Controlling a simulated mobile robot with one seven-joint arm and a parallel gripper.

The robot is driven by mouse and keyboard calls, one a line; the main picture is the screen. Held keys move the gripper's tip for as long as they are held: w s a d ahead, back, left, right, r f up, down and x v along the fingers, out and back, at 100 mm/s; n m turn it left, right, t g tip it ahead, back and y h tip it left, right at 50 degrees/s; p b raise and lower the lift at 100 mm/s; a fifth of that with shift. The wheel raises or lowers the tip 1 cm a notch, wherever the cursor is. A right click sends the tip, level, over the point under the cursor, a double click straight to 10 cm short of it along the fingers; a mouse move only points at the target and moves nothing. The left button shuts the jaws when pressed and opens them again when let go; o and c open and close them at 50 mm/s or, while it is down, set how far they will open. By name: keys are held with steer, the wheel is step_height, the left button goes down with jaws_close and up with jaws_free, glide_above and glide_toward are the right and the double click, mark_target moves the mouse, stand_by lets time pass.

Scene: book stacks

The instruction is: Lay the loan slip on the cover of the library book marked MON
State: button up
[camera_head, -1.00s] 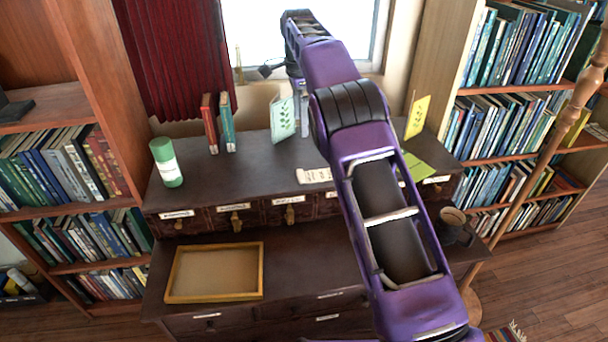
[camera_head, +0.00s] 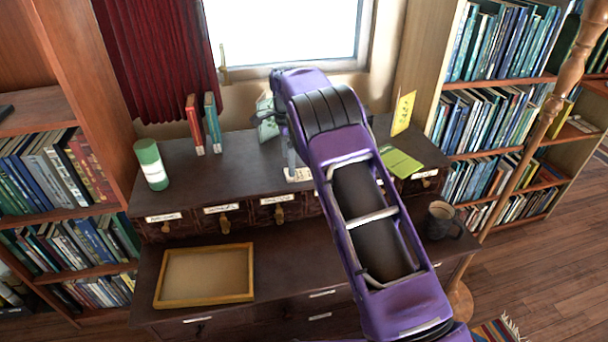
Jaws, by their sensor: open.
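A small white slip (camera_head: 299,175) with dark print, which looks like the loan slip, lies near the front edge of the desk's upper top. My gripper (camera_head: 291,166) points down over it, jaws open; the arm hides part of this area, and I cannot tell whether the fingers touch the slip. A green book or booklet (camera_head: 402,163) lies flat at the right. Upright on the top stand a red book (camera_head: 195,125), a teal book (camera_head: 212,123), a pale green leaf-patterned one (camera_head: 266,120) and a yellow one (camera_head: 403,112). I cannot read MON on any.
A green and white cylinder (camera_head: 151,164) stands at the upper top's left end. A wooden-rimmed tray (camera_head: 161,280) lies on the lower surface, and a dark mug (camera_head: 443,221) stands at its right. Full bookshelves flank the desk. The upper top is clear between cylinder and slip.

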step_height(320, 180, down, 4)
steer(key=shift+s+r, duration=0.1)
steer(key=shift+s, duration=0.05)
steer(key=c, duration=1.5)
